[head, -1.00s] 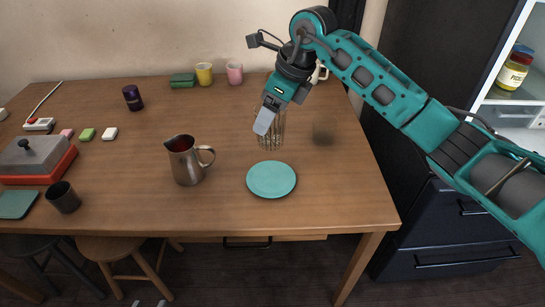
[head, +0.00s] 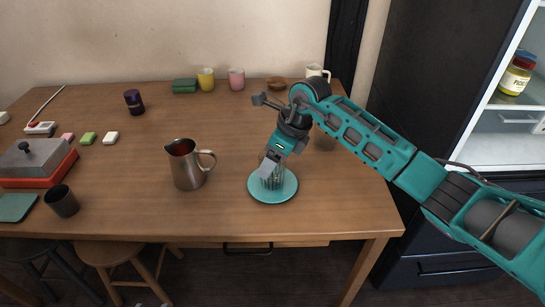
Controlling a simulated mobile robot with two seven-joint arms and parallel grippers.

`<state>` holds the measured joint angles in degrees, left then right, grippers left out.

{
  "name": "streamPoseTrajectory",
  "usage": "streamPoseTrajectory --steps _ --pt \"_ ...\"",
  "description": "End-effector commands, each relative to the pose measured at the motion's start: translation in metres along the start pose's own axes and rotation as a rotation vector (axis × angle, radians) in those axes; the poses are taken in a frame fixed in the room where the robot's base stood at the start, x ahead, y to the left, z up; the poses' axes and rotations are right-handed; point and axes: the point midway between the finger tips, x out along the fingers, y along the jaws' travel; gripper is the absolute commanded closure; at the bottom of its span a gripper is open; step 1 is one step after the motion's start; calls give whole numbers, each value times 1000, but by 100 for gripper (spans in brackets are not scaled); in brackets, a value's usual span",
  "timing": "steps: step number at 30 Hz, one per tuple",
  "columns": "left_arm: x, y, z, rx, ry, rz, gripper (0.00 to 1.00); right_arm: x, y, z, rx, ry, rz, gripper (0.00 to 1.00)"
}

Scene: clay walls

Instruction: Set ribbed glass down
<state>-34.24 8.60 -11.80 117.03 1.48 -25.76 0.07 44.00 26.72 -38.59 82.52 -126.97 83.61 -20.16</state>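The ribbed glass (head: 273,180) is clear and upright, at the middle of the round teal plate (head: 287,193) on the table. Its base appears to be on or just above the plate; I cannot tell which. My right gripper (head: 268,168) is around the top of the glass and seems shut on it, hiding its rim. My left gripper is not in view.
A metal pitcher (head: 186,167) stands just left of the plate. A dark cup (head: 63,201), a red-based box with a grey lid (head: 36,164) and small blocks are at the left. Yellow (head: 206,79) and pink (head: 236,79) cups and a brown bowl (head: 277,83) stand at the back.

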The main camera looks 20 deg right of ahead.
Motion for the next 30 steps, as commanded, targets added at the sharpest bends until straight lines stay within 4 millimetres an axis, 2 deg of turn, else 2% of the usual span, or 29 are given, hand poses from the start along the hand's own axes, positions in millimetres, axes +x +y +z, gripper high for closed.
streamPoseTrajectory --steps 4,5,12,19,23,26,30 --pt "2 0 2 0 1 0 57 4 0 -2 0 0 -1 65" --pt "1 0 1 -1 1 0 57 3 0 -2 0 1 0 27" --pt "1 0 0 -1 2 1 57 3 0 -1 0 1 0 4" --pt "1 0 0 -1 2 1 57 2 0 -1 0 1 0 4" --pt "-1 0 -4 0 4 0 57 -5 -1 1 0 -1 -2 4" --pt "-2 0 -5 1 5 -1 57 -21 -1 1 0 -2 -4 4" --pt "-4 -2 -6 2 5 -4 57 -52 -2 1 0 -1 -5 4"
